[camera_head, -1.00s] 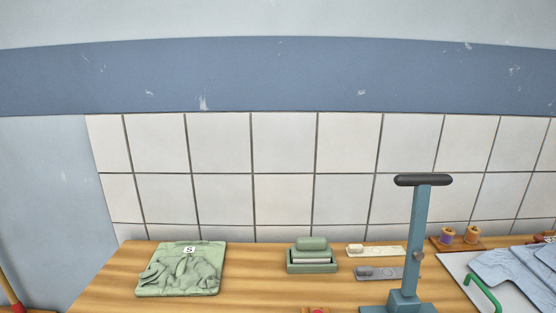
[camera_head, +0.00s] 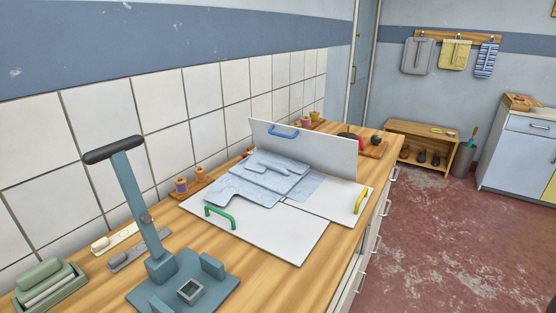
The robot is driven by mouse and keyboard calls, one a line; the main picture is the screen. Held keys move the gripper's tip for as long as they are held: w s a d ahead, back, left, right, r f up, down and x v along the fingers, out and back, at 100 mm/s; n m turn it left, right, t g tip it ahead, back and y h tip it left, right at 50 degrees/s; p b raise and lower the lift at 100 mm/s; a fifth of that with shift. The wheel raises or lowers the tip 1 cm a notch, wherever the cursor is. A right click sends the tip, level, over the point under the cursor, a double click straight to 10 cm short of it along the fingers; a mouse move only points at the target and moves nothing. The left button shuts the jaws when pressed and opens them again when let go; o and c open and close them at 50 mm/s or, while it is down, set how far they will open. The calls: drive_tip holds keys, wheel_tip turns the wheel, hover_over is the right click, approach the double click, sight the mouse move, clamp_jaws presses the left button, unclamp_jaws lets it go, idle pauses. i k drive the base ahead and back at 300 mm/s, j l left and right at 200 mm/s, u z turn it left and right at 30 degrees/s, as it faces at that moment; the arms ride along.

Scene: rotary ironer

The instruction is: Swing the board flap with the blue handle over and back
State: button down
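The white folding board (camera_head: 270,240) lies on the wooden worktop. Its flap with the blue handle (camera_head: 284,131) stands raised at the far side, its white panel (camera_head: 320,148) close to upright. A flap with a green handle (camera_head: 220,216) lies flat at the left front, and one with a yellow handle (camera_head: 361,201) lies flat at the right. A light blue garment (camera_head: 268,180) lies rumpled and layered on the board in front of the raised flap. My gripper is not in view.
A blue-grey press with a black-gripped lever (camera_head: 130,190) stands left of the board. Thread spools (camera_head: 190,180) stand on a wooden strip near the tiled wall. A dark red-and-black item (camera_head: 372,143) sits beyond the flap. The red floor (camera_head: 450,240) at right is open.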

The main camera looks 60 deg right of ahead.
sight(332, 155)
drive_tip(key=k+l+z, duration=0.1)
drive_tip(key=l+z, duration=0.8)
drive_tip(key=l, duration=0.1)
